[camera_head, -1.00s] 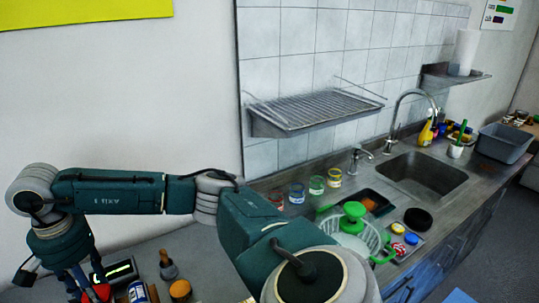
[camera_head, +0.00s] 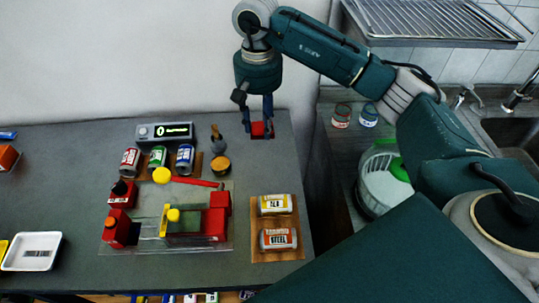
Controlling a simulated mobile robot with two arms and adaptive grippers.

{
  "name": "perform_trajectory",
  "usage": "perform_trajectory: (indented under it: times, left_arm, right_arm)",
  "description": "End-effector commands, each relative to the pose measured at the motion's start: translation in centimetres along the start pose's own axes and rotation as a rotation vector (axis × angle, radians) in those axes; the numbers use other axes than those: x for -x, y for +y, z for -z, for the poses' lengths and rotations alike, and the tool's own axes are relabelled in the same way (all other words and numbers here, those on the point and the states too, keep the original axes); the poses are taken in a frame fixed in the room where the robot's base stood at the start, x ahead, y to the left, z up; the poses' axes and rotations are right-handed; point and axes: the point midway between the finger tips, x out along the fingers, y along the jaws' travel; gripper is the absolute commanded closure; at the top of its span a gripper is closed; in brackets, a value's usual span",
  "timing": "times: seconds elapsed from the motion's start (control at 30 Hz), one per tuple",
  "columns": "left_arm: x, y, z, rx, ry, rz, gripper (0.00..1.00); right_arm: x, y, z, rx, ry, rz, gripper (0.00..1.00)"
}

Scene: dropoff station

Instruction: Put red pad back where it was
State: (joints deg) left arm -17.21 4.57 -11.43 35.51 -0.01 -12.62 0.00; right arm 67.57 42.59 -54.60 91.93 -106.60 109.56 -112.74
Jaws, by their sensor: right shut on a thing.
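My right gripper (camera_head: 259,118) hangs down over the back right part of the grey table, fingers pointing down. It is shut on the red pad (camera_head: 259,130), a small red block between its fingertips. A dark patch lies on the tabletop just below the pad; I cannot tell whether the pad touches the table. My left gripper is not in view.
A brown-capped jar (camera_head: 220,166) and a dark-handled tool (camera_head: 217,143) stand just left of the gripper. Cans, a display box (camera_head: 164,132) and a red vise-like fixture (camera_head: 210,222) fill the middle. A brown tray (camera_head: 272,209) holds two labelled containers. The sink counter lies right.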

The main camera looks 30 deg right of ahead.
Motion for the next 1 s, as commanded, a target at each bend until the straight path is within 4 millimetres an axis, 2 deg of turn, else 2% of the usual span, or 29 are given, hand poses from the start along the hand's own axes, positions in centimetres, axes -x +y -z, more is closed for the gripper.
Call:
perform_trajectory:
  times: [0.03,0.2,0.4,0.63,0.83,1.0]
  left_arm:
    - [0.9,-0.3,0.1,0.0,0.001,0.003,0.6]
    - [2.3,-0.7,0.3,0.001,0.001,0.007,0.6]
    - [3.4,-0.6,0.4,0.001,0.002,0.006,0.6]
    - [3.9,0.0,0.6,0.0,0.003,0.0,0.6]
    - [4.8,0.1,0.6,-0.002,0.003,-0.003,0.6]
    - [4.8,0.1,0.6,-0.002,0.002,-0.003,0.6]
  right_arm:
    - [-1.2,0.2,-0.2,-0.001,-0.008,-0.005,0.92]
    - [-5.8,0.1,-0.2,-0.002,-0.007,-0.003,0.92]
    - [-10.0,0.1,-0.1,-0.003,-0.003,-0.001,0.92]
    - [-12.2,0.1,-0.1,-0.002,-0.003,-0.001,0.92]
    - [-15.0,0.0,-0.1,-0.003,-0.002,0.0,0.92]
    - [-15.7,0.1,0.1,-0.003,0.001,0.0,0.92]
